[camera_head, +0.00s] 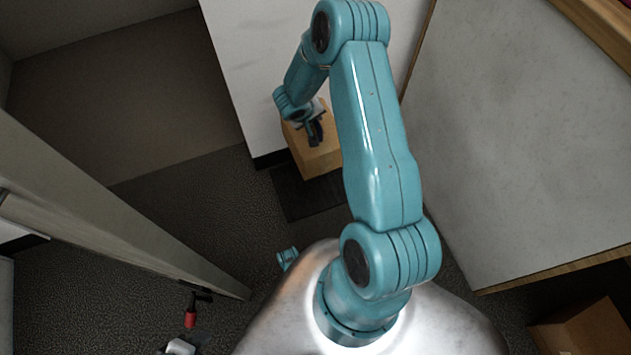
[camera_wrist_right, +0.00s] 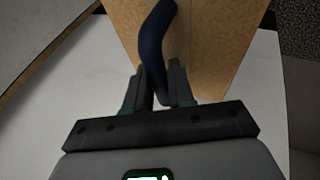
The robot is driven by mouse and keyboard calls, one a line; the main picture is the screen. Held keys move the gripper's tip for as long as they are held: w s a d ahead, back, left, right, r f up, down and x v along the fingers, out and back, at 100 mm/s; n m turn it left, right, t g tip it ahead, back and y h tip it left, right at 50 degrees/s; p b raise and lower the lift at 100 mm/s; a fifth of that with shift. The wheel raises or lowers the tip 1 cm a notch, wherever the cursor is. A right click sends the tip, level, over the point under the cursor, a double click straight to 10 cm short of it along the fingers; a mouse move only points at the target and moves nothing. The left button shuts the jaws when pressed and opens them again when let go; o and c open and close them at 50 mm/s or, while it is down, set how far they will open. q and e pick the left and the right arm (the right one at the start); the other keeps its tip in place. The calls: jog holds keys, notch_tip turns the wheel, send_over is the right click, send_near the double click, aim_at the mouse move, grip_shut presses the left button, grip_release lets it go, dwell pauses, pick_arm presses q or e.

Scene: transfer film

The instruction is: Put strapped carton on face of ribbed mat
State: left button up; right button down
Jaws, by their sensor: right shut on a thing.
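The strapped carton (camera_head: 318,160) is a tan box with a dark strap, at upper centre in the head view. In the right wrist view its tan face (camera_wrist_right: 225,50) and dark blue strap (camera_wrist_right: 152,45) show close up. My right gripper (camera_head: 313,130) is shut on the strap (camera_wrist_right: 163,85), with a finger on each side of it. A dark mat (camera_head: 303,198) lies on the floor just below the carton in the picture; its ribs are too small to make out. The carton hides part of it, and I cannot tell whether they touch. My left gripper is not in view.
A white panel (camera_head: 240,60) stands behind the carton. A large pale surface with a wooden edge (camera_head: 520,140) fills the right side. Another brown box (camera_head: 590,330) is at lower right. A grey door-like panel (camera_head: 110,215) slants on the left. Dark floor between (camera_head: 190,210) is clear.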

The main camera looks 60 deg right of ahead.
jog(key=f, duration=0.1)
jog(key=s+d+f+b, duration=0.1)
jog(key=f, duration=0.1)
jog(key=s+d+f, duration=0.1)
jog(key=shift+s+d+f+b, duration=0.2)
jog(key=shift+s+f+b, duration=0.05)
jog(key=shift+f+b, duration=0.15)
pick_arm(q)
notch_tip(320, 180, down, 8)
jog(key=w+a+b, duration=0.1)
jog(key=b, duration=0.5)
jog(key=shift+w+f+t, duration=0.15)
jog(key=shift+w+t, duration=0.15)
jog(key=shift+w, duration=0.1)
pick_arm(e)
notch_tip(320, 180, down, 19)
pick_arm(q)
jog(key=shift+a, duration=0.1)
pick_arm(e)
jog(key=shift+f, duration=0.1)
jog(key=shift+f, duration=0.1)
jog(key=c, duration=1.4)
grip_release()
jog(key=shift+b, duration=0.35)
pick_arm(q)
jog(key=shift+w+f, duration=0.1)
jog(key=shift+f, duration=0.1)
pick_arm(e)
jog(key=o, duration=0.4)
jog(key=shift+o, duration=0.2)
